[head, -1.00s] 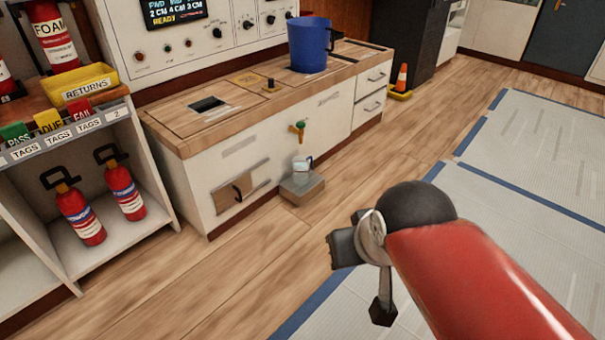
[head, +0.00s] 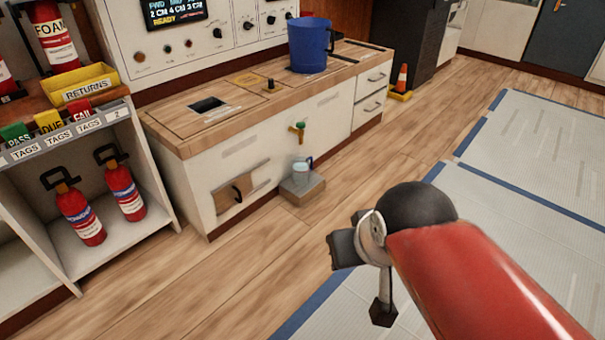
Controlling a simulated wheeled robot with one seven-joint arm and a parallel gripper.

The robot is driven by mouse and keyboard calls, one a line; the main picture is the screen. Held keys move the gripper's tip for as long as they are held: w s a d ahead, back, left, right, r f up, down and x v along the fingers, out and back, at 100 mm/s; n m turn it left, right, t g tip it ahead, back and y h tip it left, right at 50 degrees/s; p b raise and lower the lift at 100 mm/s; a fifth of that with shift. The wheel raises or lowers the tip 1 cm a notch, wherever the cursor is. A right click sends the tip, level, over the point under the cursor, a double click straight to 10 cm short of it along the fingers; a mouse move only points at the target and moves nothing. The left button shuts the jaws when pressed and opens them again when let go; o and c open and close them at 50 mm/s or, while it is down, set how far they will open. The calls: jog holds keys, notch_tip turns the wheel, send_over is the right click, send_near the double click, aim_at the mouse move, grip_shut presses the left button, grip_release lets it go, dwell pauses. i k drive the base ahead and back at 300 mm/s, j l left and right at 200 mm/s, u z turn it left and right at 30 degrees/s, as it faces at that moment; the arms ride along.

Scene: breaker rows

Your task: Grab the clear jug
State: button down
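The clear jug (head: 301,172) is small, with a dark blue handle on its right side. It stands upright on a grey block (head: 302,190) on the floor, below a green-handled brass tap (head: 298,128) on the front of the white cabinet. My red arm reaches in from the lower right, and my gripper (head: 362,262) is to the right of the jug and nearer the camera, apart from it.
A blue bucket (head: 309,46) stands on the wooden countertop (head: 235,100). Red extinguishers (head: 82,215) sit on a shelf at left. An orange cone (head: 402,78) stands at the back. Wooden floor (head: 260,260) is clear between my gripper and the cabinet.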

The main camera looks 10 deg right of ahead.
aim_at(304, 169)
jog(key=i+l+z, duration=0.1)
jog(key=i+l, duration=0.15)
jog(key=i, duration=0.2)
jog(key=i+l+z, duration=0.1)
jog(key=i, duration=0.35)
jog(key=i+l+z, duration=0.15)
jog(key=i+l, duration=0.15)
jog(key=i, duration=0.15)
jog(key=i+l+z, duration=0.1)
jog(key=i, duration=0.35)
